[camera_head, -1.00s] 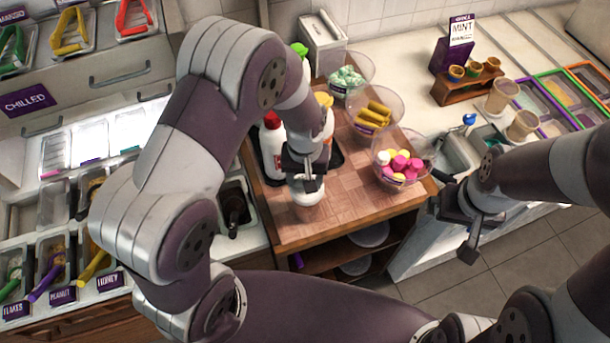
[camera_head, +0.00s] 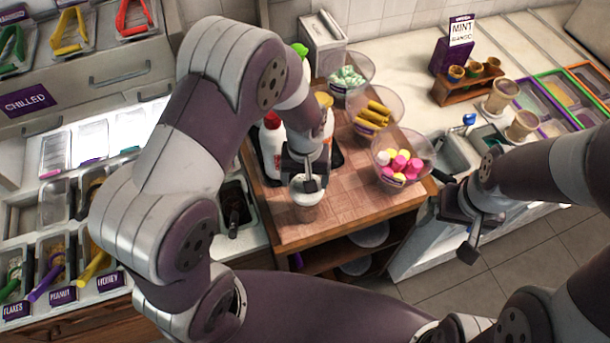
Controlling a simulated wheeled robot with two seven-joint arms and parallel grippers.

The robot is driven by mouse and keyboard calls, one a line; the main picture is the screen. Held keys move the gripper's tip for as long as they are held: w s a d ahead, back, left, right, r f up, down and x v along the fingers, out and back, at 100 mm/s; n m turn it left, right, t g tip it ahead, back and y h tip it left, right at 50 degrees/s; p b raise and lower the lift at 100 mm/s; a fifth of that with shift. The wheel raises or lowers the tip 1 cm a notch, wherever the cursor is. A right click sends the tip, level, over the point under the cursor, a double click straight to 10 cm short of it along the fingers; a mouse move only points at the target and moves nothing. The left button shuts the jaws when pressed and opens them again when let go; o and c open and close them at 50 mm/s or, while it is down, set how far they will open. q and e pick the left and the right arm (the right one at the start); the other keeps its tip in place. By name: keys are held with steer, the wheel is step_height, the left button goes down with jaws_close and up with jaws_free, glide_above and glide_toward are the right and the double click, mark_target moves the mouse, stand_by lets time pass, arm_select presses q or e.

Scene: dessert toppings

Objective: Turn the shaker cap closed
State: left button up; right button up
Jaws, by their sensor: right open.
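The shaker (camera_head: 307,205), a small pale cup-like container, stands upright near the front of the wooden cart top. My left gripper (camera_head: 309,183) points down at the shaker's top, right over the cap. The gripper and wrist cover the cap, so how far it is turned does not show. Whether the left fingers are shut on the cap or apart cannot be made out. My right gripper (camera_head: 468,232) is open and empty, off the right side of the cart, in front of the counter edge and away from the shaker.
On the cart top (camera_head: 345,205) are clear bowls of pink and yellow sweets (camera_head: 400,163), yellow rolls (camera_head: 373,115) and mint-green pieces (camera_head: 347,78). Topping bins with scoops (camera_head: 52,262) lie left. The cart's front right corner is clear.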

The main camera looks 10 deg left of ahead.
arm_select(q)
steer(key=shift+w+r, duration=0.1)
steer(key=shift+r, duration=0.3)
step_height(320, 180, up, 12)
steer(key=b, duration=0.3)
